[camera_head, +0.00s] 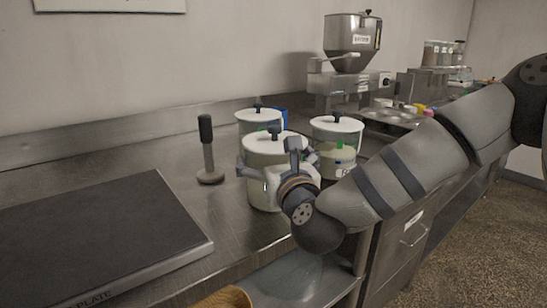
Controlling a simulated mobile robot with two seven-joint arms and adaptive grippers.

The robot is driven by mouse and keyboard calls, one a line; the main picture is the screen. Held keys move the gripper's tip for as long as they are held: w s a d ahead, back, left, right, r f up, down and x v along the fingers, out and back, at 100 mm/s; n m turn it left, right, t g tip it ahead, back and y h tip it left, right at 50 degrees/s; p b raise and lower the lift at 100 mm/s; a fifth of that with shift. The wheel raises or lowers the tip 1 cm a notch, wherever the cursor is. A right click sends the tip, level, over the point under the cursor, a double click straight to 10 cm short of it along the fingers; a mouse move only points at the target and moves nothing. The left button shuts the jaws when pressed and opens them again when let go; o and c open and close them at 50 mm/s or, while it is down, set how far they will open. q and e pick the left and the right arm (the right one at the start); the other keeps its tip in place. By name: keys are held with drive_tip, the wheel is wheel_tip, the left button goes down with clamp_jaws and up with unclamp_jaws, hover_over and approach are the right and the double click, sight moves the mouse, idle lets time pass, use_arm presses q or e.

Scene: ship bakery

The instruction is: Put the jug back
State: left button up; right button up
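A pale jug-like container (262,196) with a white lid and dark knob stands upright at the counter's front edge. My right gripper (268,158) is at its near side, with finger parts at its left and right sides. The gripper hides part of its front. I cannot tell whether the fingers press on it or only stand around it. A similar lidded container (337,126), with green and a label on it, stands just to the right. A third lidded container (258,115) stands behind. I cannot tell which one is the jug. My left gripper is not in view.
A dark plate (95,240) covers the left counter. An upright black-handled tool (207,150) stands left of the containers. A steel hopper machine (352,45) is behind right. A lower shelf (305,280) lies below the edge.

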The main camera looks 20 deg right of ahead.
drive_tip(key=shift+r, duration=0.2)
drive_tip(key=shift+s, duration=0.4)
drive_tip(key=s, duration=1.1)
drive_tip(key=shift+a, duration=0.25)
drive_tip(key=shift+s+f, duration=0.1)
